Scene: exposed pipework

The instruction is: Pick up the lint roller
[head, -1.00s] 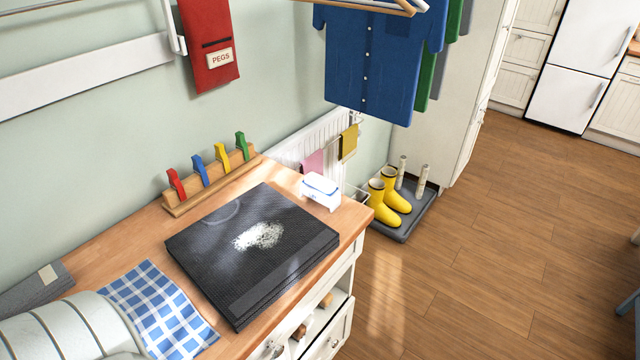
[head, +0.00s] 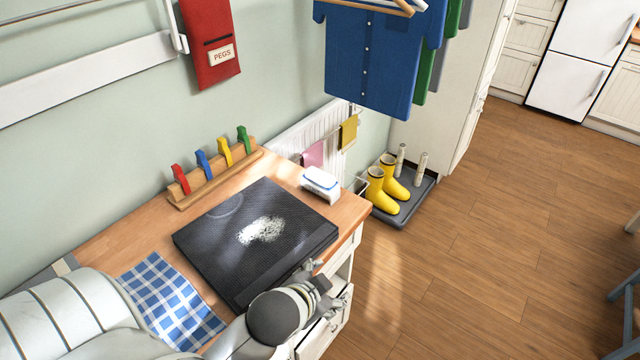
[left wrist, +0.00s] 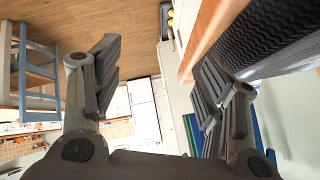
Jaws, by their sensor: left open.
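I cannot make out a lint roller in either view. My left arm reaches in from the lower left in the head view. My left gripper (head: 328,287) is at the front edge of the wooden worktop (head: 345,212), beside the dark mat and over the storage front. In the left wrist view the left gripper (left wrist: 157,60) has its fingers wide apart with nothing between them. The arm and gripper hide part of the drawers and shelves below. My right gripper is in neither view.
The dark ribbed mat (head: 215,240) bears a white fluffy patch (head: 262,230). Around it are a white and blue box (head: 320,184), a peg rack (head: 215,175) and a checked cloth (head: 170,305). Yellow boots (head: 380,190) stand on a floor tray. Floor to the right is open.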

